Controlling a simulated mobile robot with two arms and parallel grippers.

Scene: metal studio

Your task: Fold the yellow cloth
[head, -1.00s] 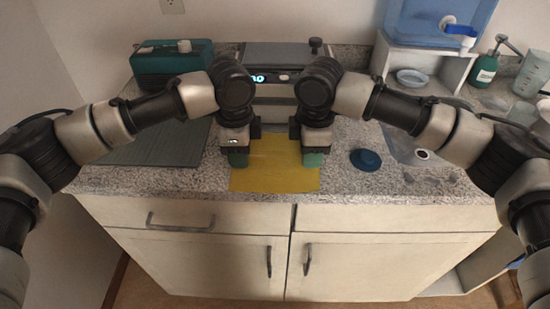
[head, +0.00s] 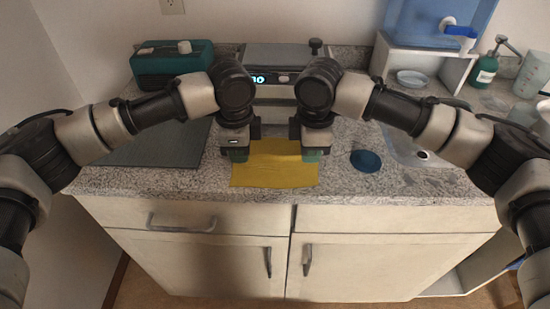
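The yellow cloth (head: 275,170) lies on the speckled counter near its front edge, in the middle of the head view. It looks mostly flat, with a roughly rectangular outline. My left gripper (head: 238,155) points down at the cloth's left side, towards its far part. My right gripper (head: 313,155) points down at the cloth's right side at a similar depth. Whether either gripper pinches the cloth or stands open cannot be made out. The far corners are hidden behind the grippers.
A grey scale with a lit display (head: 272,79) stands behind the cloth. A dark ridged mat (head: 165,145) lies left, a teal box (head: 165,65) behind it. A blue round lid (head: 365,160) lies right of the cloth, beside a sink (head: 415,150). Bare counter surrounds the cloth narrowly.

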